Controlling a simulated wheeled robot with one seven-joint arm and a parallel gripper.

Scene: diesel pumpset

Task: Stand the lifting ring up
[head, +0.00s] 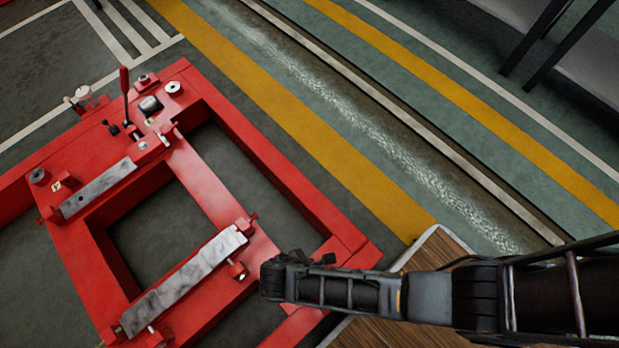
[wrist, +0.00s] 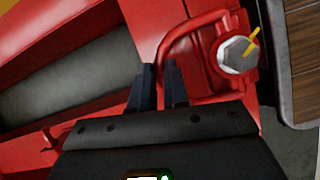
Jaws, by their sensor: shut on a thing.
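The lifting ring (wrist: 181,39) is a red rounded loop in the wrist view, at the upper middle, beside a hex bolt head (wrist: 237,54) with a yellow mark. My gripper (wrist: 161,75) is shut on the ring's left side, with one dark finger on each side of the red bar. How far the ring is tilted cannot be told from this angle. In the head view the end of my arm hangs over the right corner of the red frame (head: 319,212), and it hides the ring and my fingertips.
The red frame carries pale metal pads (head: 186,279) and a red-handled lever (head: 125,95) at its far end. A wooden pallet or board (head: 437,250) lies close to the right of the frame. Open floor with yellow lines (head: 290,115) lies beyond.

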